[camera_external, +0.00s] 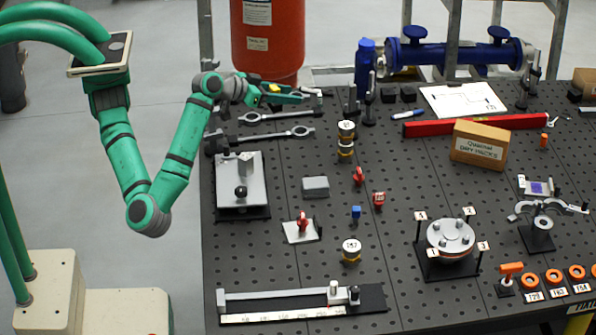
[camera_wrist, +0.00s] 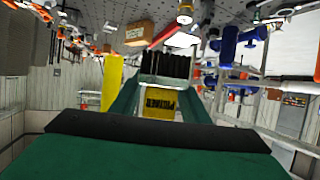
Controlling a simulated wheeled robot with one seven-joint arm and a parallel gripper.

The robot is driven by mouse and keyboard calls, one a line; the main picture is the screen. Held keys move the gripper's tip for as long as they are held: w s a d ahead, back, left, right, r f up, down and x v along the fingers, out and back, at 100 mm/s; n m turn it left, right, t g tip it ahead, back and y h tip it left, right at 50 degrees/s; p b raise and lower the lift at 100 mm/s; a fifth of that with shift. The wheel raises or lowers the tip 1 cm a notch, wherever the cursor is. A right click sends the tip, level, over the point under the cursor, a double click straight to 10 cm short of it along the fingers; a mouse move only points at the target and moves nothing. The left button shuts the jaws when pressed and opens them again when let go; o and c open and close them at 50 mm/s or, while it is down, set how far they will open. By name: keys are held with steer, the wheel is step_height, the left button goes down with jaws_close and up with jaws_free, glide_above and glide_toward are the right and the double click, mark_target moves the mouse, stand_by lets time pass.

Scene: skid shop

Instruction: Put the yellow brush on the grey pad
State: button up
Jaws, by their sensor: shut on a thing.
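My gripper (camera_external: 290,95) is raised beyond the upper left part of the bench, in front of the red cylinder. It is shut on the yellow brush (camera_external: 273,88), of which only a small yellow part shows in the outside view. In the wrist view, the brush's yellow, lettered body (camera_wrist: 160,104) sits between the green fingers (camera_wrist: 160,95), with a dark ridged part beyond it. A low grey block, which looks like the grey pad (camera_external: 315,186), lies on the bench left of centre, apart from the gripper and brush. Its top looks bare.
A grey plate fixture (camera_external: 240,170) stands left of the pad. A small plate with a red knob (camera_external: 302,222) lies below it. Stacked round weights (camera_external: 346,140) and red valves (camera_external: 359,176) stand to its right. Wrenches (camera_external: 277,136) lie behind it.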

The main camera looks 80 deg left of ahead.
step_height(320, 180, down, 6)
steer(key=a+f, duration=0.1)
steer(key=a, duration=0.1)
glide_above(325, 178)
steer(key=s, duration=0.1)
steer(key=shift+n+y, duration=0.4)
step_height(325, 178, down, 16)
steer(key=shift+s+r, duration=0.15)
steer(key=shift+w+f, duration=0.3)
steer(key=shift+f, duration=0.1)
steer(key=f, duration=0.3)
steer(key=shift+w, duration=0.35)
steer(key=shift+d+f, duration=0.15)
steer(key=shift+f, duration=0.2)
steer(key=shift+f, duration=0.2)
